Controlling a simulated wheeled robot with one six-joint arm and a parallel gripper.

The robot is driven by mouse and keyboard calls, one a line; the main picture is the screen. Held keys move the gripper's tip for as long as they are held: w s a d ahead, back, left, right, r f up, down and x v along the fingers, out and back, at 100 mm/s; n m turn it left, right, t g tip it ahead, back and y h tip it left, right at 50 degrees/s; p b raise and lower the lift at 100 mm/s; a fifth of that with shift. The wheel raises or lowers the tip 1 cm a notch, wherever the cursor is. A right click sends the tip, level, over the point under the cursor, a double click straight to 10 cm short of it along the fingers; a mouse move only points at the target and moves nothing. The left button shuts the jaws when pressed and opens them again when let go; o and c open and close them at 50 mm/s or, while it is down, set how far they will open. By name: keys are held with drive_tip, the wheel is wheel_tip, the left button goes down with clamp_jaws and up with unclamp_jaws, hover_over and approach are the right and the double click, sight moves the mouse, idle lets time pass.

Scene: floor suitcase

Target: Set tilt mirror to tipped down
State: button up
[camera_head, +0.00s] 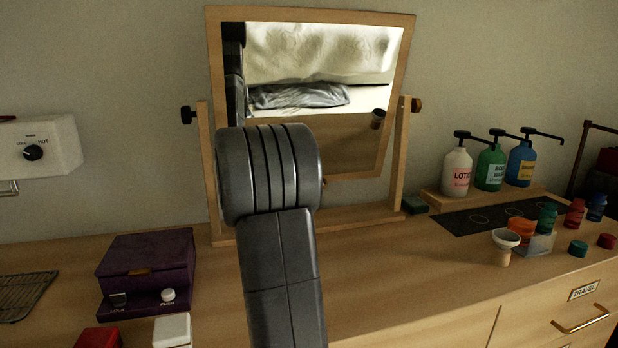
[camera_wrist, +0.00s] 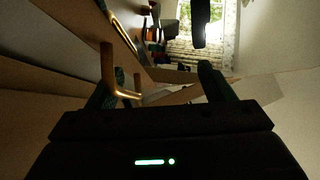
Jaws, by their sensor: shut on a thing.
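A brass-coloured bent bar (camera_wrist: 125,94) lies by the left finger. The exact contact is too dark to tell.
A purple box (camera_head: 147,265) stands left of the mirror, and a white control box (camera_head: 45,145) is on the wall. Pump bottles (camera_head: 490,165), a dark mat (camera_head: 470,217) and small jars are at the right. The counter before the mirror's right side is clear.

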drive_tip(key=shift+a+b+v, duration=0.2)
drive_tip(key=shift+b+v, duration=1.6)
drive_tip(key=shift+v, duration=1.55)
drive_tip(key=c, duration=0.8)
drive_tip(key=shift+a+b+v, duration=0.25)
drive_tip(key=shift+b+v, duration=0.2)
drive_tip(key=shift+v, duration=0.7)
drive_tip(key=shift+c, duration=0.3)
drive_tip(key=s+f+b, duration=0.1)
drive_tip(key=s+a+f+b, duration=0.1)
drive_tip(key=s, duration=0.1)
drive_tip(key=shift+s+a+f, duration=0.15)
drive_tip(key=shift+f, duration=0.1)
drive_tip(key=shift+a+f+b, duration=0.1)
drive_tip(key=shift+b, duration=0.35)
